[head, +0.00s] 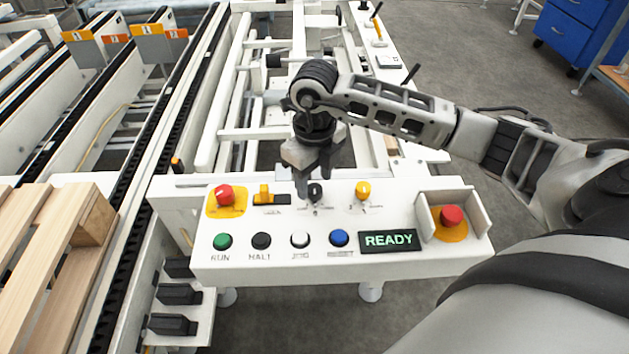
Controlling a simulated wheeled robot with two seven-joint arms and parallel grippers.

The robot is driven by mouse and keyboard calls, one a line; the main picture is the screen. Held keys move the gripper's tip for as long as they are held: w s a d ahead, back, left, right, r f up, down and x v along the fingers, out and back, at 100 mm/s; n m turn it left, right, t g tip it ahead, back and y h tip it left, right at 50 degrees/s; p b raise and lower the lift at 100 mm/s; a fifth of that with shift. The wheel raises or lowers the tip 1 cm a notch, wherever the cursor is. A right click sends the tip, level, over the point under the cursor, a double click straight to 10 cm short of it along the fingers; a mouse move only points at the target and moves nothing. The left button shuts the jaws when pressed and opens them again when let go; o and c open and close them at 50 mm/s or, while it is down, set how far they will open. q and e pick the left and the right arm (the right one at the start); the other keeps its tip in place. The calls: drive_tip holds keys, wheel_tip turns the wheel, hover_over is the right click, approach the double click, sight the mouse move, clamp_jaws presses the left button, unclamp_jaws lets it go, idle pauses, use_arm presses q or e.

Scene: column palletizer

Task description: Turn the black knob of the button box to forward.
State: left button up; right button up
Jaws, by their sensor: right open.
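The white button box (270,262) stands in front of me in the head view. Its black knob (316,192) is in the middle of the upper row, between a yellow switch and a yellow knob. My right gripper (313,190) reaches in from the right and points down at the black knob. Its fingers are open and very close to the knob; I cannot tell whether they touch it. The fingers and the knob overlap in the view, so the knob's setting is hard to read. My left gripper is not in view.
A red button (225,195) on a yellow plate is at the left, and a shielded red button (452,215) at the right. Green, black, white and blue buttons line the front beside a READY display (389,240). Wooden pallets (50,250) lie at the left.

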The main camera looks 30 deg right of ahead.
drive_tip(key=shift+f, duration=0.85)
drive_tip(key=c, duration=1)
drive_tip(key=shift+o, duration=0.2)
drive_tip(key=shift+m, duration=0.4)
drive_tip(key=m, duration=0.3)
drive_tip(key=shift+r+m, duration=0.1)
drive_tip(key=shift+m, duration=0.2)
drive_tip(key=m, duration=0.3)
drive_tip(key=shift+p, duration=0.4)
drive_tip(key=shift+m, duration=0.7)
drive_tip(key=shift+w, duration=0.1)
